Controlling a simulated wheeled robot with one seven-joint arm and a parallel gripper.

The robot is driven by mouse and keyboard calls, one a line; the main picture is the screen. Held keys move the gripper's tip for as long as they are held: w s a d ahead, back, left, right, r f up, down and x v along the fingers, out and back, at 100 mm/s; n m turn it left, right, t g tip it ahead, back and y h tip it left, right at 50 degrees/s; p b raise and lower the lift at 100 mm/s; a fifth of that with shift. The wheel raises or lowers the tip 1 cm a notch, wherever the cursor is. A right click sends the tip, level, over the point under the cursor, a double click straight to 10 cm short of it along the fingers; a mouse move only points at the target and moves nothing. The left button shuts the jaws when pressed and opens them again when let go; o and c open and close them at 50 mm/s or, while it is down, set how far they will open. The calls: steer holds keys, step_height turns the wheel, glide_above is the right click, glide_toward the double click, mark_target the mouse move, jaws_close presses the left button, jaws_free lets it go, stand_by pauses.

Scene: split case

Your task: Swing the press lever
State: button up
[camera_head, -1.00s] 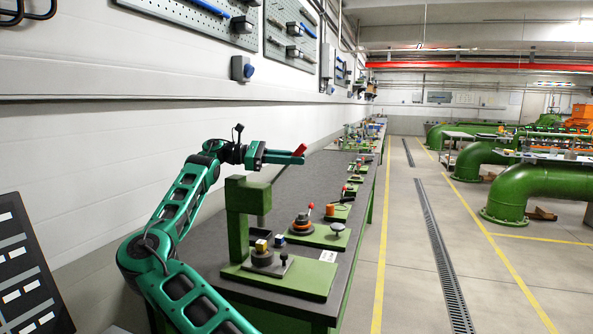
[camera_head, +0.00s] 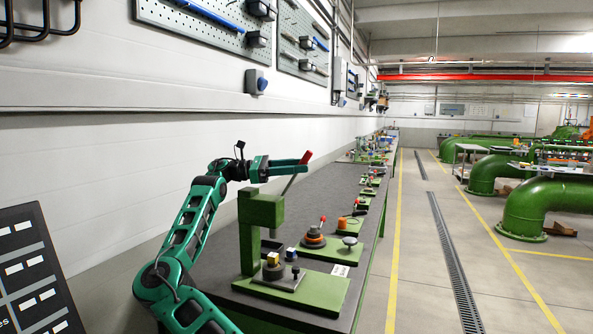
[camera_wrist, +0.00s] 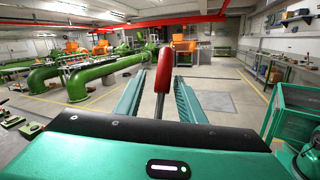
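The green press (camera_head: 262,210) stands on a green base plate at the near end of the long bench. Its lever (camera_head: 289,185) is a thin grey rod slanting up to the right, ending in a red handle (camera_head: 306,157). My gripper (camera_head: 288,166) is above the press head, at the handle. In the wrist view, the red handle (camera_wrist: 163,78) stands between my two fingers, with gaps on both sides. The fingers are apart and do not grip it. A yellow block (camera_head: 273,258) sits on the round dark seat under the press head.
The dark bench (camera_head: 330,200) carries another green plate with an orange-and-black device (camera_head: 314,236) and more fixtures farther back. A white wall with pegboards (camera_head: 215,25) runs along the left. The floor to the right is open, with large green pipes (camera_head: 535,205) beyond.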

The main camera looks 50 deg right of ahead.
steer(key=shift+s+d, duration=0.1)
steer(key=shift+s, duration=0.15)
steer(key=v, duration=1.1)
steer(key=shift+r, duration=0.1)
stand_by(0.4)
